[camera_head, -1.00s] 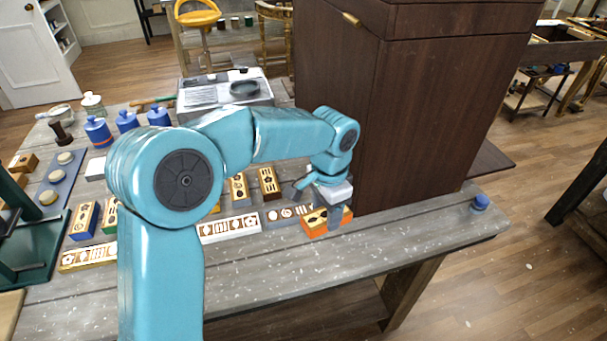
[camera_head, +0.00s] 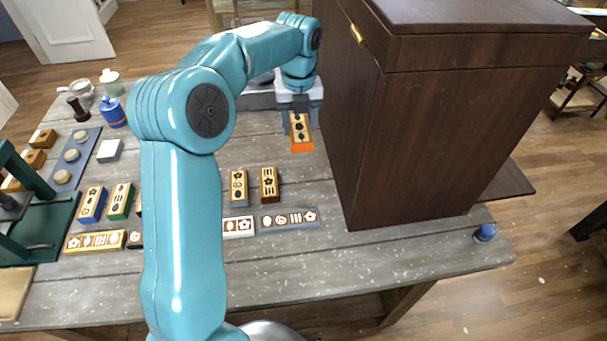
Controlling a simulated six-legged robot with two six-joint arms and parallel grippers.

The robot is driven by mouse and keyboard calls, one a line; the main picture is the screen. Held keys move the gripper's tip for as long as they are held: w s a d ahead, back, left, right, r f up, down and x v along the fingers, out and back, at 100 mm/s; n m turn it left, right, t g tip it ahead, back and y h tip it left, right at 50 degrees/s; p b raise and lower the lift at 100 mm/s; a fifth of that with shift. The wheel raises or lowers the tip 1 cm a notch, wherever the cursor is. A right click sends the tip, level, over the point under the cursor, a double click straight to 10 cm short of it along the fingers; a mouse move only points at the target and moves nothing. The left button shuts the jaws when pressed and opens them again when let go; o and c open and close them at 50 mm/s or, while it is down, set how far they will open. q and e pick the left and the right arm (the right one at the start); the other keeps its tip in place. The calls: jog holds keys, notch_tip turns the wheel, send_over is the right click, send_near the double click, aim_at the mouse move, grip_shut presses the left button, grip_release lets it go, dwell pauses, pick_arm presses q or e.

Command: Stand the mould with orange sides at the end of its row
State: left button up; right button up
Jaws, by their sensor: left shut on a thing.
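My left gripper (camera_head: 300,108) is shut on the mould with orange sides (camera_head: 300,132), holding it above the table close to the dark wooden cabinet. The mould's carved pale face shows, with its orange end pointing down toward the front. A row of moulds stands on the table: a blue-sided one (camera_head: 92,204), a green-sided one (camera_head: 120,201), and, right of my arm, a mould (camera_head: 239,187) and a dark-sided mould (camera_head: 269,184) at the right end. My arm hides the row's middle. My right gripper is out of view.
The dark cabinet (camera_head: 420,140) stands right of the row. Flat patterned strips lie in front of the moulds, one grey-edged (camera_head: 289,220), one yellow-edged (camera_head: 95,242). A green press (camera_head: 45,225) stands at left. Bare table shows between the dark-sided mould and the cabinet.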

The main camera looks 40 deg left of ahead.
pick_arm(q)
jog(key=f+p, duration=0.1)
jog(key=f, duration=1.2)
jog(key=shift+s+p, duration=0.2)
jog(key=shift+p, duration=0.15)
jog(key=shift+a+f, duration=0.1)
jog(key=shift+f, duration=0.25)
notch_tip(320, 180, down, 4)
jog(key=shift+w+f+p, duration=0.1)
jog(key=shift+f+p, duration=0.1)
jog(key=shift+p, duration=0.3)
jog(key=shift+f, duration=0.2)
jog(key=o, duration=1.1)
jog(key=shift+r, duration=0.15)
